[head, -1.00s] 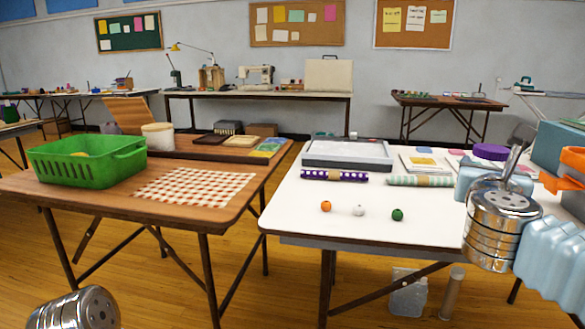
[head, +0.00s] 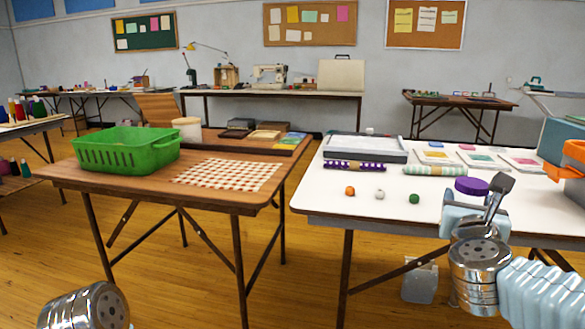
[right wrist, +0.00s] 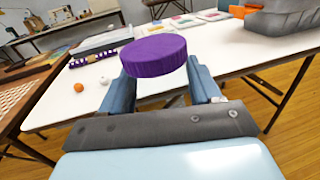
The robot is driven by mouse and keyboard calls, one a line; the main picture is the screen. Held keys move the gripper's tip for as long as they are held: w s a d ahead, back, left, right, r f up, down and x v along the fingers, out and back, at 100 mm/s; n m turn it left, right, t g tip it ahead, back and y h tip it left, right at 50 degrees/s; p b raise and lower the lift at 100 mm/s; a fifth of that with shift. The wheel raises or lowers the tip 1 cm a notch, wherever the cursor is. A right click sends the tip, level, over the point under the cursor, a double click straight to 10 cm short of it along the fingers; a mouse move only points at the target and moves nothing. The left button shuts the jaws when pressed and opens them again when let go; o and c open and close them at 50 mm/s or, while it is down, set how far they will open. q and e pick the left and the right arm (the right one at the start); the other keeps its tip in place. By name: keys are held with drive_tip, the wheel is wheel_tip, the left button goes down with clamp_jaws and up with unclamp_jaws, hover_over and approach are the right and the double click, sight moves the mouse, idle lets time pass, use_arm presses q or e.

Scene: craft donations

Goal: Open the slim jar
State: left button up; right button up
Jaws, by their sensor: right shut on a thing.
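A round purple lid (head: 472,186) shows just above my right gripper (head: 476,208) in the head view. In the right wrist view the purple lid (right wrist: 153,56) sits between the two fingers of my right gripper (right wrist: 160,90), which is shut on the thing under it. I take this to be the slim jar; its body is hidden or too clear to make out, and the lid appears to be on top. It is held near the front edge of the white table (head: 330,208). My left gripper is out of view; only part of my left arm shows at lower left.
The white table holds three beads (head: 380,194), a grey tray (head: 365,148), fabric rolls (head: 435,171) and cards. A grey bin with orange handles (head: 562,150) stands at right. A brown table with a green basket (head: 127,152) is at left. A clear container (head: 420,283) is below the white table.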

drive_tip(key=w+a+f+n+y, duration=0.1)
drive_tip(key=w+a+f+y, duration=0.1)
drive_tip(key=f, duration=0.8)
drive_tip(key=w+a+f+n+t+y, duration=0.1)
drive_tip(key=w+a+f+n+y, duration=0.1)
drive_tip(key=f, duration=0.7)
drive_tip(key=w+a+f+n+y, duration=0.2)
drive_tip(key=w+a+f, duration=0.3)
drive_tip(key=f, duration=0.5)
drive_tip(key=shift+w+a+f+t+y, duration=0.2)
drive_tip(key=shift+a+f+t+y, duration=0.15)
drive_tip(key=shift+a+y, duration=0.65)
